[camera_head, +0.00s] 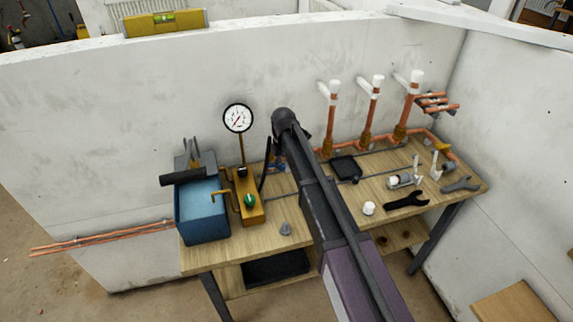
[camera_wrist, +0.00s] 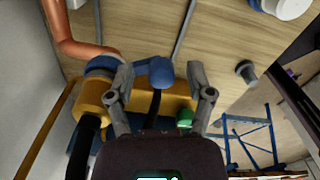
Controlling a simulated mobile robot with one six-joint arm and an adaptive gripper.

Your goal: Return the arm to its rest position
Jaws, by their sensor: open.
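My gripper (camera_wrist: 160,78) is open in the wrist view, with its two grey fingers spread apart. A blue knob (camera_wrist: 161,71) shows between the fingertips, and nothing is clearly clasped. I cannot tell whether the fingers touch it. Behind it are a yellow pump body (camera_wrist: 91,99) and a green knob (camera_wrist: 184,118). In the head view my arm reaches up over the workbench (camera_head: 295,239), and its far end hides the gripper. The yellow pump (camera_head: 247,198) with its round gauge (camera_head: 238,118) stands just left of my arm.
A blue tank (camera_head: 202,212) stands left of the pump. Copper pipes with white caps (camera_head: 376,80) rise at the bench's back. A black wrench (camera_head: 407,201), a grey wrench (camera_head: 460,184), a white cap (camera_head: 369,208) and a black tray (camera_head: 346,168) lie right of my arm. White walls (camera_head: 130,130) enclose the bench.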

